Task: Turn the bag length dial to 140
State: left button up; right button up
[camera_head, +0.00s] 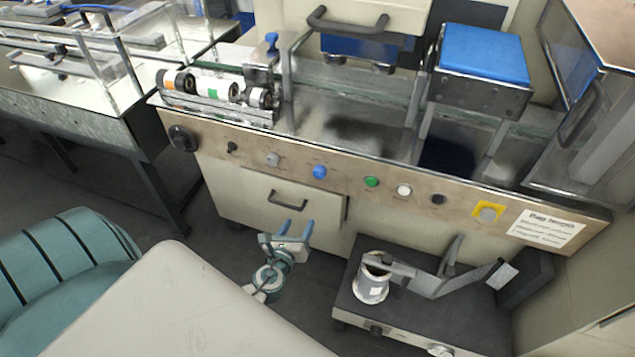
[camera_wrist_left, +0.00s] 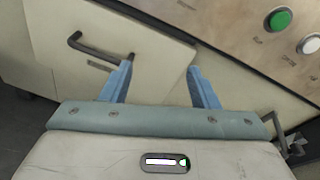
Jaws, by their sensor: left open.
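The flow wrapper's front panel (camera_head: 340,175) carries a row of controls. From left these are a large black round dial (camera_head: 183,138), a small black knob (camera_head: 232,147), a grey knob (camera_head: 273,159), a blue knob (camera_head: 319,171), green (camera_head: 371,181) and white (camera_head: 403,190) buttons, and another black knob (camera_head: 438,199). Their labels are too small to read, so I cannot tell which is the bag length dial. My left gripper (camera_head: 295,227) is open and empty, below the blue knob and apart from the panel. Its blue fingers also show in the left wrist view (camera_wrist_left: 159,70).
A cabinet door handle (camera_head: 288,200) sits just behind my left gripper. A low unit with a white cup-like part (camera_head: 371,282) and a lever stands to the right. A yellow-backed button (camera_head: 488,211) and a paper notice (camera_head: 547,228) are at the panel's right end.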

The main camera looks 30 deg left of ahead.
aim_at(318, 176)
pick_arm(q)
notch_tip(318, 176, up, 8)
jog(key=w+d+m+t, duration=0.1)
jog(key=m+t, duration=0.1)
jog(key=m, duration=0.2)
jog(key=p+x, duration=0.1)
jog(key=x, duration=0.8)
jog(key=shift+w+r+p, duration=0.15)
jog(key=shift+w+p, duration=0.1)
jog(key=shift+p, duration=0.05)
jog(key=shift+x, duration=0.75)
pick_arm(e)
jog(key=shift+s+d+f, duration=0.15)
jog(key=shift+s+f, duration=1)
jog(key=shift+s, duration=0.3)
pick_arm(q)
jog(key=shift+c, duration=0.2)
jog(key=c, duration=0.9)
